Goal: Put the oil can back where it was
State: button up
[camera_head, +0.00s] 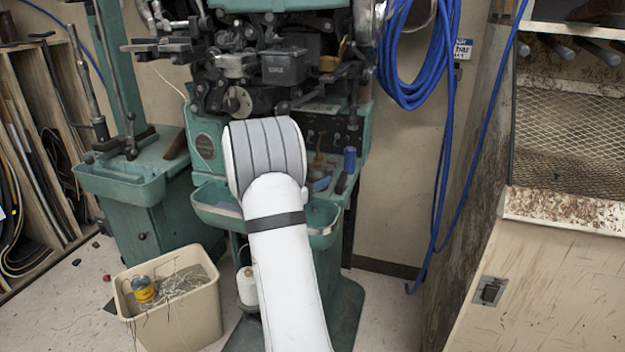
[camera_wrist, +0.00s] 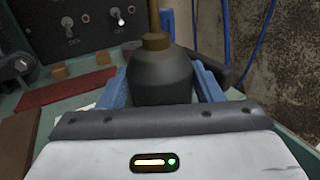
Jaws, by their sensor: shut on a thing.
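The oil can (camera_wrist: 160,78) has a dark, rounded body and a brass collar and spout. It is upright between the blue fingers of my gripper (camera_wrist: 161,88) in the wrist view, one finger on each side. The fingers are shut on its body. In the head view its brass spout (camera_head: 318,160) shows just right of my white arm, in front of the machine's switch panel. My arm hides most of the gripper there. The can's base is hidden, so I cannot tell whether it touches the green surface below.
The green stitching machine (camera_head: 205,140) stands around the gripper. A dark red block (camera_wrist: 65,91) lies left of the can. A blue-topped thing (camera_head: 349,160) stands to the right. A bin (camera_head: 195,315) with a yellow can and thread is on the floor. Blue hoses (camera_head: 415,75) hang on the wall.

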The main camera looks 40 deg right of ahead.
jog(key=o, duration=0.9)
jog(key=shift+f, duration=0.1)
jog(key=a+p, duration=0.2)
jog(key=a, duration=1)
jog(key=s+a+m+g+y, duration=0.3)
jog(key=s+a+m+y, duration=0.65)
jog(key=s+a, duration=0.45)
jog(key=s+a+f+m+t+y, duration=0.1)
jog(key=s+a+m+y, duration=0.3)
jog(key=a, duration=0.5)
jog(key=s+a+f+m+t+y, duration=0.1)
jog(key=s+a+m+t+y, duration=0.2)
jog(key=a, duration=0.6)
jog(key=shift+s+a+m+y, duration=0.15)
jog(key=shift+s+m+y, duration=0.45)
jog(key=shift+m, duration=0.25)
